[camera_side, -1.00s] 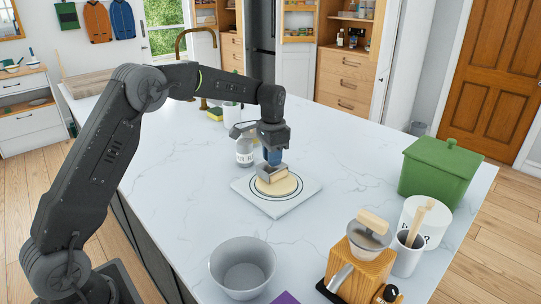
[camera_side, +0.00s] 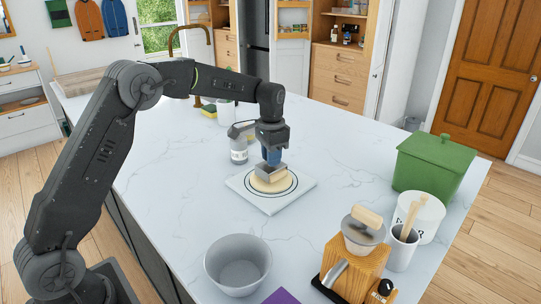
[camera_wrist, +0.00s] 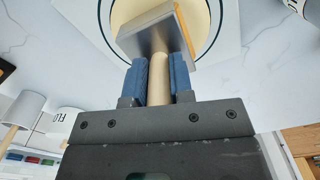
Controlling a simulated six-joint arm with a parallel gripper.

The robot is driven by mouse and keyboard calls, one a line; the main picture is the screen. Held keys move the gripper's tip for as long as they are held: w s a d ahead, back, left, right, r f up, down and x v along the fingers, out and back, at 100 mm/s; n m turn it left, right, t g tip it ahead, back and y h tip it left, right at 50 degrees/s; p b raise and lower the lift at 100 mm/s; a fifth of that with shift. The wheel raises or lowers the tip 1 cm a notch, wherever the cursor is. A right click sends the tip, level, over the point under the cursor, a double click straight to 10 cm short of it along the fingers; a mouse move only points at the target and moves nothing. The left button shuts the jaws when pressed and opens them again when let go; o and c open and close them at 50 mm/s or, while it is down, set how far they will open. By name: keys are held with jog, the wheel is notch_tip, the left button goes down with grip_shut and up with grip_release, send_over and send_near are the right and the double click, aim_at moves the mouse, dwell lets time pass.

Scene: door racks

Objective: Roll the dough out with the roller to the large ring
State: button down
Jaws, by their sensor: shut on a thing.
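The pale dough (camera_side: 268,186) is a flat round patch on a white square board (camera_side: 243,190) printed with a dark large ring (camera_side: 296,190). The dough's edge lies inside the ring with a narrow white gap on the visible sides; part of it is hidden under the tool. The dough also shows in the wrist view (camera_wrist: 123,14). My gripper (camera_side: 271,160) is over the board, with its blue fingers shut on the wooden handle (camera_wrist: 158,78) of the roller. The roller's grey head (camera_wrist: 150,38) is over the dough and appears to touch it.
A grey bowl (camera_side: 238,265) stands at the front. A jar (camera_side: 238,152) is close behind the board. Counter right of the board is clear.

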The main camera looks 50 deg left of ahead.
jog(key=shift+r, duration=0.1)
jog(key=shift+r, duration=3)
jog(key=s+d+f, duration=0.5)
jog(key=s+d, duration=0.3)
jog(key=d, duration=0.2)
jog(key=shift+s, duration=0.4)
jog(key=w+a+r, duration=0.1)
jog(key=w+a, duration=0.2)
jog(key=w+a+r, duration=0.1)
jog(key=w+a, duration=0.1)
jog(key=a, duration=0.1)
jog(key=w+a+r, duration=0.1)
jog(key=w+a, duration=0.2)
jog(key=a, duration=0.1)
jog(key=shift+w+r, duration=0.35)
jog(key=shift+w+f, duration=0.1)
jog(key=shift+f, duration=2.05)
